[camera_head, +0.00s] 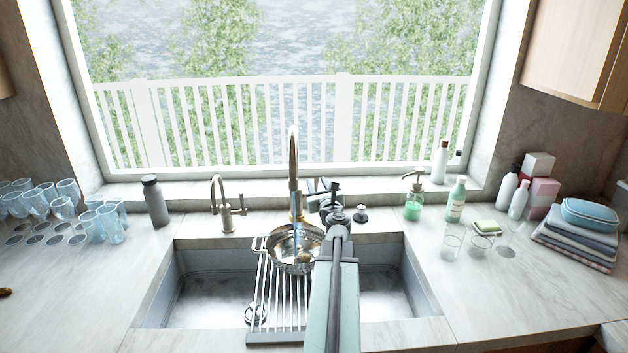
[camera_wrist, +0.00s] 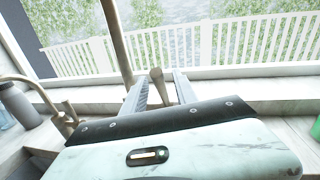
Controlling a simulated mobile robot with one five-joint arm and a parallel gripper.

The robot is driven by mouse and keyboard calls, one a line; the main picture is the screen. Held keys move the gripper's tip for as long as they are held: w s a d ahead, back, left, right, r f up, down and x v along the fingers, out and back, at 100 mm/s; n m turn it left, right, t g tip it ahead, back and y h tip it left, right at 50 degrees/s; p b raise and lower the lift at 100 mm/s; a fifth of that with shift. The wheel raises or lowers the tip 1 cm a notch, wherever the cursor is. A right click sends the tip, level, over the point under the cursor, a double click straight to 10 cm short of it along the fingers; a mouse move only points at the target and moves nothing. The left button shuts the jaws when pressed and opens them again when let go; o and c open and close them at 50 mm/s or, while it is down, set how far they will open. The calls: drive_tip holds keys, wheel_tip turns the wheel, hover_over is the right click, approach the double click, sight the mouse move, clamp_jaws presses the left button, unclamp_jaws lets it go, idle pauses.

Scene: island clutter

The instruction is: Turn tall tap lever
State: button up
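The tall brass tap (camera_head: 293,165) stands behind the sink, its spout rising upright in front of the window. Its upright pipe also shows in the wrist view (camera_wrist: 117,45), just left of my gripper. The tap's lever (camera_wrist: 159,84) is a short brass rod that shows between my two fingers in the wrist view. My gripper (camera_wrist: 160,90) is open, with a finger on each side of the lever and visible gaps. In the head view my gripper (camera_head: 325,188) is just right of the tap, and my wrist and arm hide the lever there.
A metal colander (camera_head: 296,262) sits on a drying rack (camera_head: 265,300) across the sink (camera_head: 205,285). A smaller tap (camera_head: 222,205) and dark bottle (camera_head: 155,200) stand left. A green soap dispenser (camera_head: 413,205) and several bottles stand right. The window is close behind.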

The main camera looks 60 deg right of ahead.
drive_tip(key=x, duration=0.4)
drive_tip(key=shift+w+d, duration=0.1)
drive_tip(key=shift+w, duration=0.1)
drive_tip(key=shift+s, duration=0.1)
clamp_jaws()
idle(1.0)
